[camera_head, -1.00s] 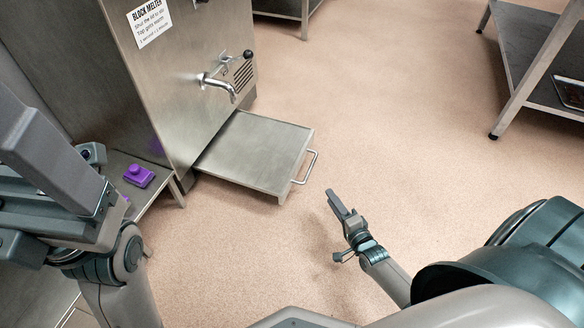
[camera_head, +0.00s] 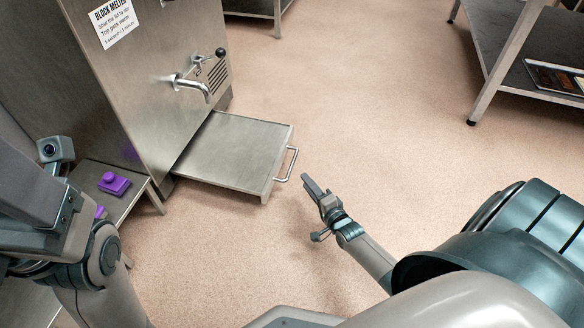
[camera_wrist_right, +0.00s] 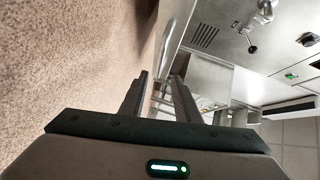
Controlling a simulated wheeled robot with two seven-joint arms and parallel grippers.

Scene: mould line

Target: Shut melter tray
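The melter tray (camera_head: 232,150) is a flat steel drawer sticking out from the foot of the steel block melter (camera_head: 150,85). Its bar handle (camera_head: 289,165) is on its right-hand end. My right gripper (camera_head: 308,183) is just right of and below the handle in the head view, apart from it and empty. In the right wrist view its two fingers (camera_wrist_right: 160,88) stand apart with a gap between them. Thin bright bars show beyond the gap there; I cannot tell whether they are the handle. My left arm comes in at the left; its fingertips are not visible.
A tap (camera_head: 190,85) sticks out above the tray. A low steel stand (camera_head: 128,205) with a purple mould (camera_head: 114,184) is left of the tray. A steel table (camera_head: 515,65) with a dark tray on its lower shelf is at the upper right. The floor between is clear.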

